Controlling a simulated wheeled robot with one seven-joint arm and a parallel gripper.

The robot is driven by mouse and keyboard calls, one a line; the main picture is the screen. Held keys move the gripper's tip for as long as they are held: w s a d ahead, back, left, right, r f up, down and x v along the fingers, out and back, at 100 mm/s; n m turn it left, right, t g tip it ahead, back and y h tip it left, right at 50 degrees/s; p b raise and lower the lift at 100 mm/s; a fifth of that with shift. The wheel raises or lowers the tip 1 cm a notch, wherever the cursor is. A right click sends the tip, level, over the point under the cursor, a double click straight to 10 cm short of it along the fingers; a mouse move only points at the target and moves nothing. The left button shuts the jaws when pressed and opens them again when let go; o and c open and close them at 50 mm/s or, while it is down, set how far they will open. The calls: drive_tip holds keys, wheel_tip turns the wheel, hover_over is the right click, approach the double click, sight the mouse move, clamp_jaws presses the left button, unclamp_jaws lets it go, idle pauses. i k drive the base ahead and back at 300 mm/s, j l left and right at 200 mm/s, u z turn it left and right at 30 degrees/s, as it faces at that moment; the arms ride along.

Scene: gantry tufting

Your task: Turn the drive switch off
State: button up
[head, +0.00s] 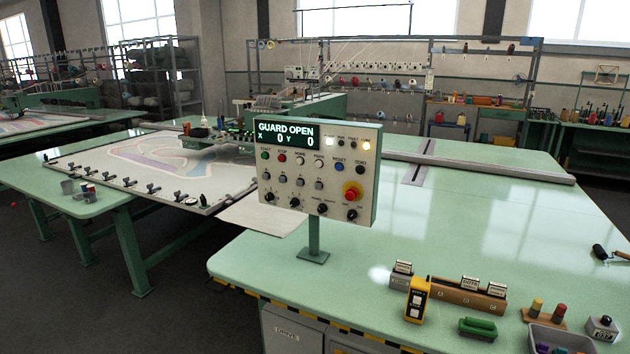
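A cabinet door marked DRIVE (287,335) shows under the front edge of the green table, cut off by the bottom of the head view. No switch handle shows on the visible part of it. A control panel (372,180) stands on a post above the table. Its display (286,134) reads GUARD OPEN, X 0, Y 0. Several buttons, small dark knobs and a red stop button on yellow (352,192) are on its face. Most of the knob labels are too small to read, so I cannot tell whether one is the drive switch. My gripper is not in view.
The green table (470,250) has a striped front edge. Dark floor (180,315) is free at left.

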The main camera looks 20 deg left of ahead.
sight(352, 215)
drive_tip(key=i+j+u, duration=0.2)
drive_tip(key=u, duration=0.25)
drive_tip(key=i+j+u, duration=0.25)
drive_tip(key=u, duration=0.2)
drive_tip(key=i+u, duration=0.3)
drive_tip(key=u, duration=0.15)
drive_tip(key=i+u, duration=0.25)
drive_tip(key=u, duration=0.2)
drive_tip(key=i+u, duration=0.3)
drive_tip(key=u, duration=0.15)
drive_tip(key=k+l, duration=0.05)
